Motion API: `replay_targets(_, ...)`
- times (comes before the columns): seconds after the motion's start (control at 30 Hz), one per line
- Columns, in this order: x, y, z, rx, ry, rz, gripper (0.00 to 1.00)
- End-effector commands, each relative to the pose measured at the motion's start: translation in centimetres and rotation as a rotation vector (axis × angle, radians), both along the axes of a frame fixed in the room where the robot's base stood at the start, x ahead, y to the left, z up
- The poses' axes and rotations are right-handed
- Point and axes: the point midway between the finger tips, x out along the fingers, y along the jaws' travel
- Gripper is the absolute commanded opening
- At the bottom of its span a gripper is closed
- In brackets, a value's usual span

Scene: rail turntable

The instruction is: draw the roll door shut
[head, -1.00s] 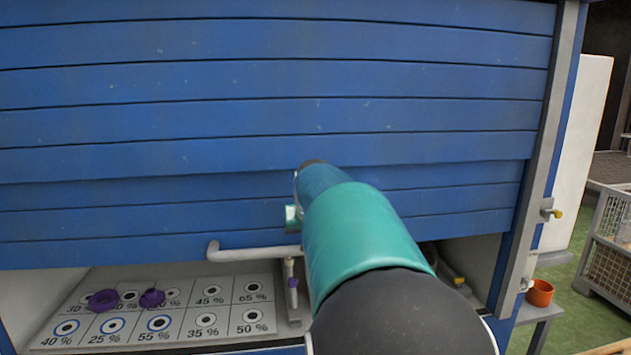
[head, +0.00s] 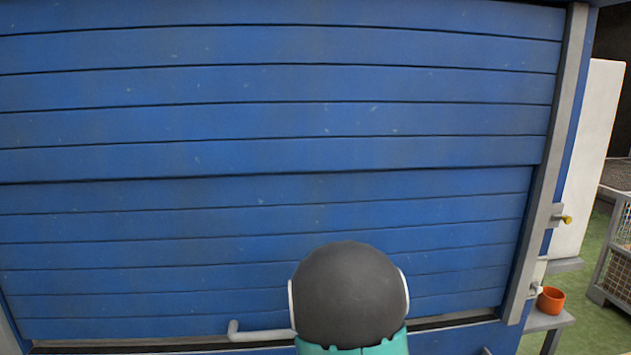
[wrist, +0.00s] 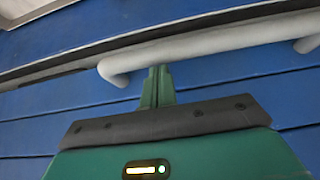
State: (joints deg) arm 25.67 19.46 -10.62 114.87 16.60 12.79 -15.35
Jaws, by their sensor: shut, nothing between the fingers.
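The blue slatted roll door (head: 180,240) fills most of the head view and hangs down nearly to the sill, with a narrow dark gap along its lower edge. Its pale bar handle (head: 258,335) sits at the door's bottom, partly hidden by my arm. The wrist view shows the handle (wrist: 205,43) running across, with the blue slats (wrist: 60,130) around it. My gripper (wrist: 158,72) is shut and empty, its green fingertips at the handle bar; I cannot tell whether they touch. In the head view my arm hides the gripper.
A wire crate (head: 617,255) stands at far right on green floor.

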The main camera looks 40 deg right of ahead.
Motion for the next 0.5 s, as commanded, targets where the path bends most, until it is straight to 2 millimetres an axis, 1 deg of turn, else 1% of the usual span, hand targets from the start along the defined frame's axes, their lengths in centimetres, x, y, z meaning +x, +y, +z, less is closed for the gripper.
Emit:
replay_targets(0.03,-0.2,0.0,-1.5,0.006,0.005,-0.003,0.00)
replay_targets(0.1,-0.2,0.0,-2.8,0.004,0.004,-0.002,0.00)
replay_targets(0.2,-0.2,0.0,-4.2,0.004,0.003,-0.002,0.00)
replay_targets(0.3,-0.3,0.0,-5.1,0.003,0.003,-0.001,0.00)
replay_targets(0.5,-0.3,0.1,-5.8,0.003,0.003,0.001,0.00)
